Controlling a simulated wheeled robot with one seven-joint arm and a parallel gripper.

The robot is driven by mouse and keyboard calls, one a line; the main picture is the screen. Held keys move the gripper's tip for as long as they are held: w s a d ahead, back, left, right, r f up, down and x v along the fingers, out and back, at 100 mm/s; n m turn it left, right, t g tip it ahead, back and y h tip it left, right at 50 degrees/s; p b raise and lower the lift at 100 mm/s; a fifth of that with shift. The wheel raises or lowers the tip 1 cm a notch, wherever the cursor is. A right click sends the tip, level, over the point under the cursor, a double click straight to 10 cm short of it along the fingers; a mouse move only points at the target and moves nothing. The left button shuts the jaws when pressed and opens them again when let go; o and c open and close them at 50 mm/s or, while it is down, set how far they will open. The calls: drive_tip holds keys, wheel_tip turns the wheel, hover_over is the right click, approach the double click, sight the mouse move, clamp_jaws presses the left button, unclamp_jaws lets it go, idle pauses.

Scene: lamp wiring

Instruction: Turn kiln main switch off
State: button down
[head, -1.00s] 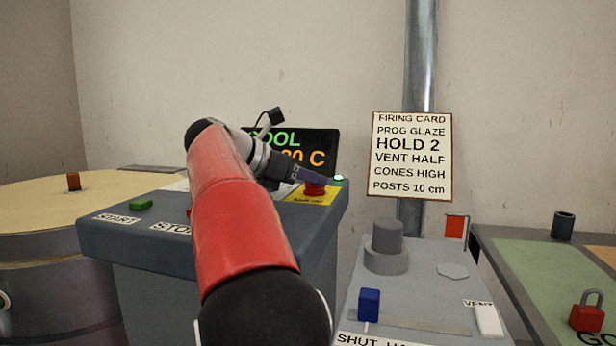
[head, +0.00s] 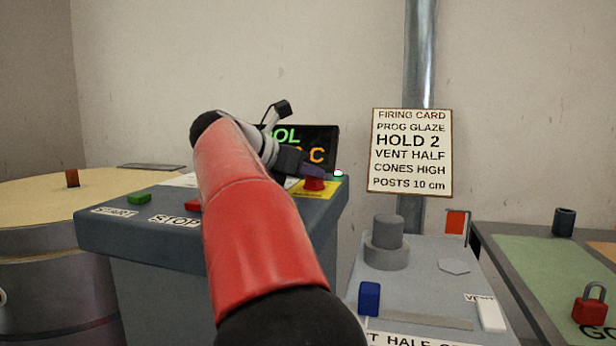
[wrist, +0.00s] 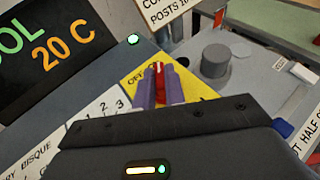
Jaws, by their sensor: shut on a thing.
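The kiln main switch is a red knob (wrist: 160,82) with a white mark, on a yellow plate (wrist: 128,87) at the right end of the grey kiln control panel (head: 240,212). My gripper (wrist: 160,88) has its two purple fingers on either side of the red knob, shut on it. In the head view the knob (head: 314,185) shows just under the fingertips. The plate's lettering is partly covered by the fingers; an OFF label shows beside the left finger. I cannot tell exactly which position the knob points to.
The dark display (wrist: 50,40) reads 20 C, with a lit green lamp (wrist: 133,39) near it. A green START button (head: 139,198) and red STOP button (head: 193,205) sit on the panel. A vent console with a grey post (head: 388,232) stands to the right, below the firing card (head: 410,152).

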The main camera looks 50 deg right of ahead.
drive_tip(key=n+t, duration=0.3)
drive_tip(key=t, duration=0.1)
drive_tip(key=shift+s+r+n, duration=0.2)
drive_tip(key=shift+s+n, duration=0.15)
drive_tip(key=shift+n, duration=0.05)
drive_tip(key=n+t+y+p, duration=0.2)
drive_tip(key=n+t+p, duration=0.1)
drive_tip(key=t+p, duration=0.1)
drive_tip(key=shift+s+r+n, duration=0.1)
drive_tip(key=shift+s+n, duration=0.05)
drive_tip(key=shift+n, duration=0.15)
drive_tip(key=n+t+y+p, duration=0.1)
drive_tip(key=n+t+y, duration=0.1)
drive_tip(key=n+t, duration=0.1)
drive_tip(key=shift+d+f+p, duration=0.1)
drive_tip(key=shift+f+p, duration=0.1)
drive_tip(key=shift+p, duration=0.2)
drive_tip(key=shift+s+d+f+n+t+y, duration=0.15)
drive_tip(key=shift+n+t+y, duration=0.35)
drive_tip(key=shift+n+y, duration=0.35)
drive_tip(key=shift+d+r+n+t+y, duration=0.1)
drive_tip(key=shift+n+t+y, duration=0.4)
drive_tip(key=shift+n+y, duration=0.3)
drive_tip(key=shift+s+d+f+n+t+y, duration=0.15)
drive_tip(key=shift+n+t+y, duration=0.35)
drive_tip(key=shift+n+y, duration=0.35)
drive_tip(key=shift+r, duration=0.1)
drive_tip(key=c, duration=1.5)
unclamp_jaws()
drive_tip(key=shift+o, duration=0.2)
